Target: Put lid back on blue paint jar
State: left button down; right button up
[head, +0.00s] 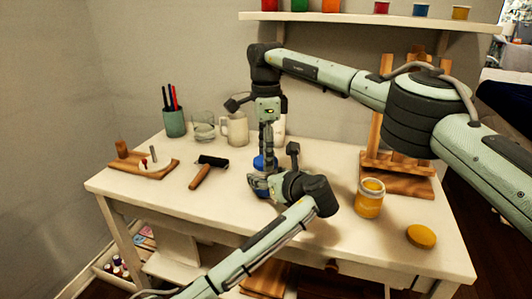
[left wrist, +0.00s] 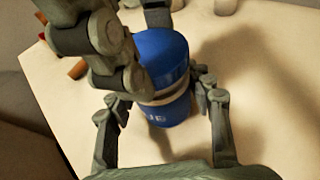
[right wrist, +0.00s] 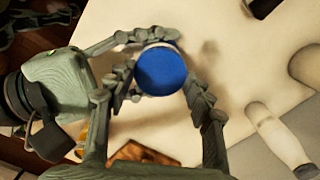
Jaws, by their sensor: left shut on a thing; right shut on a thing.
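The blue paint jar (left wrist: 165,112) stands upright on the white table, with part of its lettering showing in the left wrist view. My left gripper (head: 264,184) is shut around the jar's body from the side. The blue lid (left wrist: 160,52) is at the jar's mouth, with a pale band between it and the blue body; I cannot tell whether it is fully seated. My right gripper (head: 267,150) points down from above and is shut on the lid, whose round blue top (right wrist: 160,70) shows between its fingers in the right wrist view.
A yellow paint jar (head: 369,200) and a yellow lid (head: 421,237) are at the right. A wooden easel (head: 400,180) stands behind them. A brayer (head: 205,172), mug (head: 235,129), glass (head: 203,125), green pencil cup (head: 174,123) and wooden board (head: 150,170) are at the left.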

jog(key=shift+f, duration=0.5)
